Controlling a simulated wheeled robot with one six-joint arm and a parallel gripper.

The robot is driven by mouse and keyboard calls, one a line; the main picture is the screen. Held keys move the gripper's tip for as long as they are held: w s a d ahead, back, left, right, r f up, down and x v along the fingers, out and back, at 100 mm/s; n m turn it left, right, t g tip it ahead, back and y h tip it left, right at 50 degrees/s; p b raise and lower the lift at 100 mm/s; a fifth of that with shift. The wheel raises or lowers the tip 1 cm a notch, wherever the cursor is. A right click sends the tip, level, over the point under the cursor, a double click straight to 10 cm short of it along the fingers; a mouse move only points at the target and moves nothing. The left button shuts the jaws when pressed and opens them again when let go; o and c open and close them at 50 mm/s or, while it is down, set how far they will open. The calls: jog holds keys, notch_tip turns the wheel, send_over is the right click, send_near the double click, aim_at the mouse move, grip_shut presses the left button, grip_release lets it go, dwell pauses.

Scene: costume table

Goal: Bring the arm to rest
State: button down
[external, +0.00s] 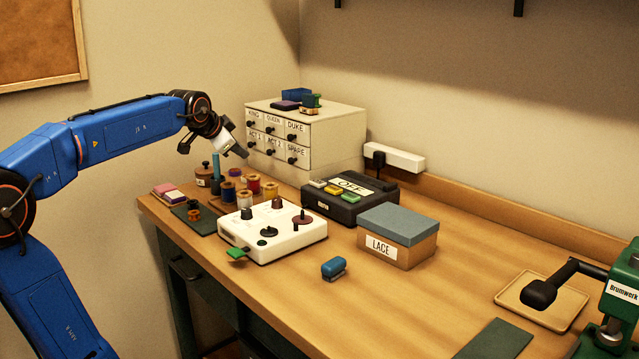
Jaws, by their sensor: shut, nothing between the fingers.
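My gripper (241,152) is at the end of my blue arm, which reaches in from the left. It is shut and empty. It hangs in the air above the far left part of the wooden table (400,300), in front of the small drawer cabinet (335,142) in this view. It tilts down and to the right. Its fingertips are small here, and I cannot tell the exact gap to the cabinet front.
Below my gripper stand several thread spools (271,191) and a white box with knobs (272,235). A dark OFF box (345,212), a LACE box (405,257) and a blue stapler-like thing (334,268) lie rightward. A green press (622,290) stands at far right.

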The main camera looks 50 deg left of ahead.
jog(key=s+a+f+n+y, duration=0.1)
jog(key=s+a+f+n, duration=0.1)
jog(key=s, duration=0.4)
jog(key=s+a+f+n+g+y, duration=0.1)
jog(key=s+a+f+n, duration=0.1)
jog(key=s, duration=0.5)
jog(key=s+a+f+n+y, duration=0.1)
jog(key=s+a+f+n, duration=0.1)
jog(key=s+a, duration=0.2)
jog(key=shift+s+a+f+n+y, duration=0.1)
jog(key=shift+s+a+n+y, duration=0.1)
jog(key=shift+s, duration=0.7)
jog(key=shift+s+a+f+n+y, duration=0.1)
jog(key=shift+s+y, duration=0.1)
jog(key=shift+s, duration=0.65)
jog(key=s+d+f+n+g+h, duration=0.2)
jog(key=s+d+f+n, duration=0.2)
jog(key=s+d+f, duration=0.5)
jog(key=d+f+m+h, duration=0.3)
jog(key=d+f, duration=0.3)
jog(key=d, duration=0.4)
jog(key=d+f+m+g+h, duration=0.1)
jog(key=d+f+m, duration=0.3)
jog(key=d, duration=0.6)
notch_tip(320, 180, down, 3)
jog(key=shift+w+d+r+m+g+h, duration=0.2)
jog(key=shift+w+d+m+g+h, duration=0.15)
jog(key=shift+h, duration=0.55)
jog(key=shift+s+a, duration=0.1)
